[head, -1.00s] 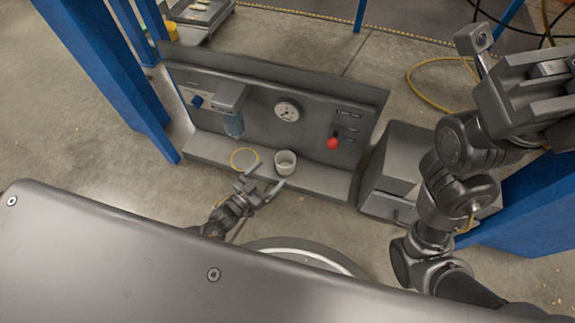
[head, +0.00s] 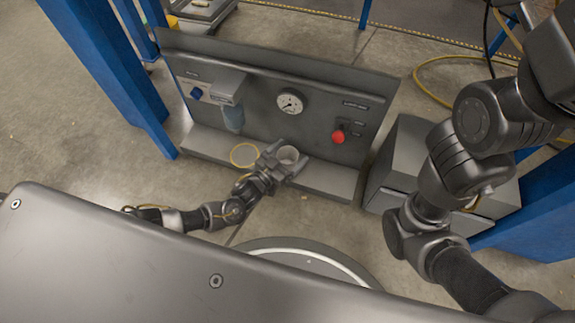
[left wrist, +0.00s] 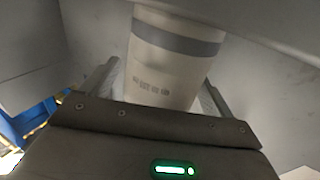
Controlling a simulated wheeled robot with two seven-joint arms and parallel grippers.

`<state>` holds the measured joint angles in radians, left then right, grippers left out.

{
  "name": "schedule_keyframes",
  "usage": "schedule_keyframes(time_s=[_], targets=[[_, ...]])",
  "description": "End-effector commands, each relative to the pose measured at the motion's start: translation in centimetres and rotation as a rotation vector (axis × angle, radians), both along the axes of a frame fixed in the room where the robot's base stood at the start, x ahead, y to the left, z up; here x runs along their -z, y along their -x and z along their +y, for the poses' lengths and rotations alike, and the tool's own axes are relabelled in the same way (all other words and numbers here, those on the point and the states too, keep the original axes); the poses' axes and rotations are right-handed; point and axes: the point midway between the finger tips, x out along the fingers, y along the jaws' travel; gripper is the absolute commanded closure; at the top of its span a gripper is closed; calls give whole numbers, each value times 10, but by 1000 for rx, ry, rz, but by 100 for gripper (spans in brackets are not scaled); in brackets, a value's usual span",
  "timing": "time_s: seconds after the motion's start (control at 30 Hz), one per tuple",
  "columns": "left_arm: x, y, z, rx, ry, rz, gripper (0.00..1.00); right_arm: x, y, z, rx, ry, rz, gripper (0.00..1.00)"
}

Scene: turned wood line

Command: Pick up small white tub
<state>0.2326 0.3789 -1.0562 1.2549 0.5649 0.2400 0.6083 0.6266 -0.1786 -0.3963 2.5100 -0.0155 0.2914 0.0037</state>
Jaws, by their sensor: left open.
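The small white tub (head: 288,155) stands upright on the grey shelf (head: 325,178) of the panel in the head view. In the left wrist view the tub (left wrist: 170,60) shows a grey band and small dark print, and its top is cut off. My left gripper (head: 286,160) is open, with one finger on each side of the tub. In the left wrist view the fingers (left wrist: 160,85) flank it, and I cannot tell whether they touch it. My right arm rises at the right of the head view; its gripper is out of the picture.
A yellow ring (head: 244,155) lies on the shelf just left of the tub. Behind are a gauge (head: 290,103), a red knob (head: 338,136) and a dispenser with a bluish container (head: 232,118). A grey cabinet (head: 400,165) stands to the right, between blue posts (head: 105,70).

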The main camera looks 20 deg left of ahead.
Motion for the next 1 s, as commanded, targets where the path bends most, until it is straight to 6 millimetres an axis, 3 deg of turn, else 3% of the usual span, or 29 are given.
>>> schedule_keyframes(time_s=[0.33, 0.7, 1.0], targets=[[-1, -10, -4, -1, 0, 0, 13, 6, -1, -1, 0, -2, 2, 100], [-1, -9, -4, -1, 0, 0, 60, 6, -1, 0, 0, -1, 3, 100], [-3, -9, -4, -1, 0, 0, 60, 5, -1, 0, 1, 0, 5, 100]])
